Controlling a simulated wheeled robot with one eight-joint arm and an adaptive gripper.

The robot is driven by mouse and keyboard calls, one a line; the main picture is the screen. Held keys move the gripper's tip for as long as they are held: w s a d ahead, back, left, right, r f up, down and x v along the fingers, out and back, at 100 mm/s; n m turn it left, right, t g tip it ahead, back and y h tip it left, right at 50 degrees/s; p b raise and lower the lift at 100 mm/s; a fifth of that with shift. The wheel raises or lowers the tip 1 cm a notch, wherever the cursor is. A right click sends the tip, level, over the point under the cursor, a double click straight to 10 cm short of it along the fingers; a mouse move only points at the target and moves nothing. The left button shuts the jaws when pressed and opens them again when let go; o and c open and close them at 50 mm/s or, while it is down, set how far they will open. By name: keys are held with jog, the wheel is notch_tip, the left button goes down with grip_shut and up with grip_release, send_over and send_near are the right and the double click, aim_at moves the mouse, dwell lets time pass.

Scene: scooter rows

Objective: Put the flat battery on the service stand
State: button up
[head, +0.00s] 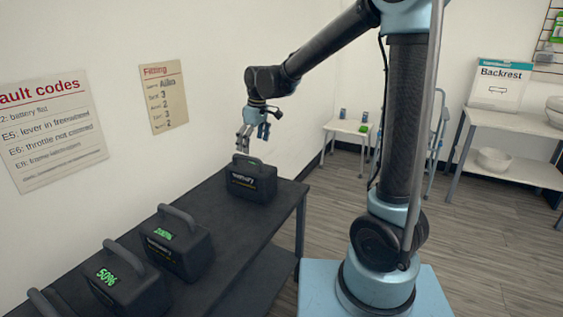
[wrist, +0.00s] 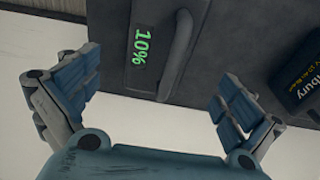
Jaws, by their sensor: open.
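A dark box battery (head: 252,182) with a raised handle stands at the far end of the black bench in the head view. In the wrist view its top shows a green 10% display (wrist: 143,47) beside its handle (wrist: 180,55). My gripper (head: 254,137) is just above this battery in the head view. In the wrist view my gripper (wrist: 160,72) has its fingers wide apart and nothing between the pads; the handle lies beyond them. I cannot tell which piece of furniture is the service stand.
More batteries stand along the black bench (head: 274,220): one reads 50% (head: 125,285), another about 100% (head: 178,248). A small white table (head: 346,127) with small items stands behind. White shelving (head: 515,125) with bowls is at right.

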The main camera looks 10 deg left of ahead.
jog(key=s+d+r+m, duration=0.1)
jog(key=s+d+m, duration=0.2)
jog(key=d, duration=0.8)
jog(key=s+d+r+m, duration=0.1)
jog(key=s+d+m, duration=0.25)
jog(key=d, duration=0.85)
jog(key=s+d+f+m, duration=0.3)
jog(key=s+d+f, duration=0.2)
jog(key=s+d, duration=0.3)
jog(key=s+d+f+m+t+h, duration=0.1)
jog(key=s+d+f+m, duration=0.3)
jog(key=s+d, duration=0.4)
jog(key=shift+s+d+f+h, duration=0.15)
jog(key=shift+s+f+h, duration=0.15)
jog(key=shift+f, duration=0.3)
